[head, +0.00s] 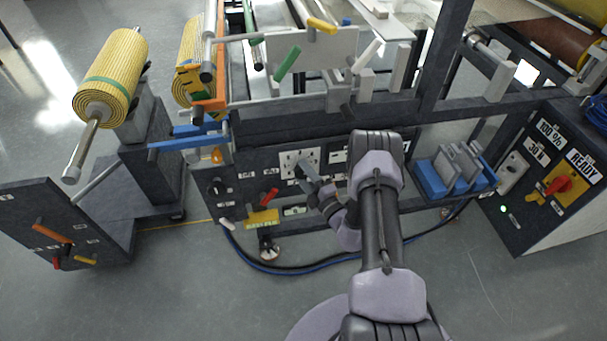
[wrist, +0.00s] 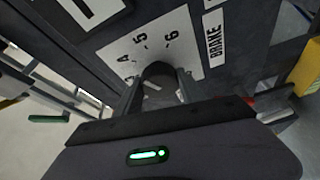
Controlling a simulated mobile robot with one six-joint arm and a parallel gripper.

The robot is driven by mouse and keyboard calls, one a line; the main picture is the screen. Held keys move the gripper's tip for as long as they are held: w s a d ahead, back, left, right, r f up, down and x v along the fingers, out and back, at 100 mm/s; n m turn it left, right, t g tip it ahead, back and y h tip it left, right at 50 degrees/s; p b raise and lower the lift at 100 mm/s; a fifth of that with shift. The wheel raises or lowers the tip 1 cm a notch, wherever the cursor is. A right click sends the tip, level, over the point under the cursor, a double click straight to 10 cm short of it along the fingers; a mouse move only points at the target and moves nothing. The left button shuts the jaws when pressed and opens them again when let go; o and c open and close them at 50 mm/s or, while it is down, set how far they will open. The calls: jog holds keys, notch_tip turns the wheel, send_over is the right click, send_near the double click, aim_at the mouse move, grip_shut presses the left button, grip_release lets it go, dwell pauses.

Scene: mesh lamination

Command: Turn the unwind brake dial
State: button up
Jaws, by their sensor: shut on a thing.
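The unwind brake dial (wrist: 158,70) is a dark round knob on a white scale plate (wrist: 150,45) in the wrist view. The numbers 4, 5 and 6 show on the plate, with a BRAKE label (wrist: 213,38) beside it. My gripper (wrist: 160,88) is shut on the dial, one finger on each side. The dial's pointer and the rest of the scale are hidden. In the head view the scale plate (head: 298,160) is on the dark front panel, and my gripper (head: 303,178) reaches it from the lower right and hides the dial.
A black knob (head: 216,187), a red lever (head: 269,197) and a yellow block (head: 262,218) are left of my gripper on the panel. A blue holder (head: 430,179) projects at right. A cable (head: 290,269) runs along the floor below.

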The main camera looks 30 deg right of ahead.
jog(key=o, duration=1.4)
jog(key=shift+c, duration=0.2)
jog(key=shift+s, duration=0.1)
jog(key=s+d+f+p, duration=0.1)
jog(key=s+p, duration=0.4)
jog(key=s, duration=1.2)
jog(key=shift+d+f, duration=0.2)
jog(key=shift+d, duration=0.25)
